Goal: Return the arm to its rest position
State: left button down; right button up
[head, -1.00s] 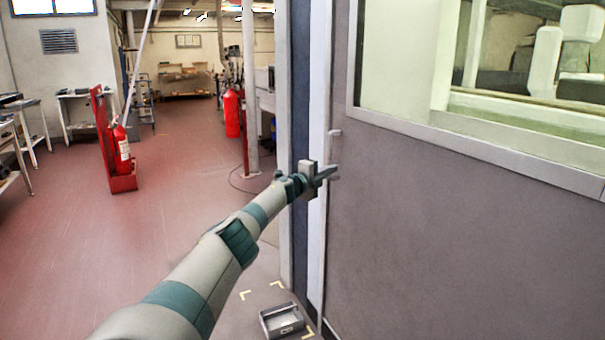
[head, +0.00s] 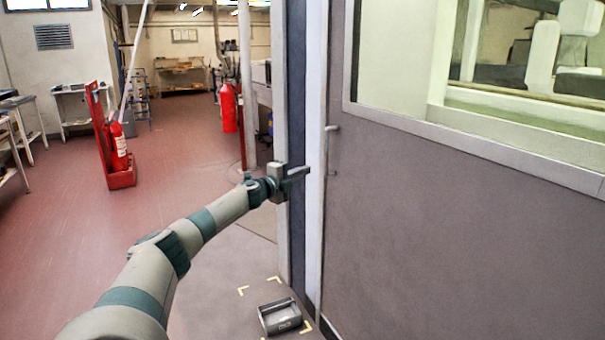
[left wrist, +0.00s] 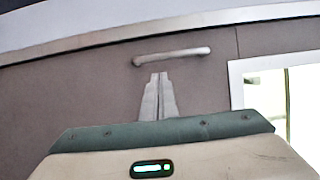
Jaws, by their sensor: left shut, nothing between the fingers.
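My left arm reaches in from the lower left in the head view. Its gripper (head: 300,173) is shut and empty, in front of the pale door frame and to the left of the grey door panel (head: 440,235). In the left wrist view the two fingers (left wrist: 159,78) are together, pointing at the panel. A metal handle (left wrist: 172,57) shows just beyond the fingertips there; I see clear panel around it, and nothing is held. In the head view a small handle (head: 332,150) is at the panel's left edge, apart from the gripper. My right gripper is not in view.
A grey tote (head: 281,316) lies on the floor inside yellow corner marks, below the arm. A red stand with a fire extinguisher (head: 118,146) is at the left. A window (head: 500,70) is set in the panel. The red floor at the left is open.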

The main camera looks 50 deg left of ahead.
pick_arm(q)
jog(key=shift+f, duration=0.1)
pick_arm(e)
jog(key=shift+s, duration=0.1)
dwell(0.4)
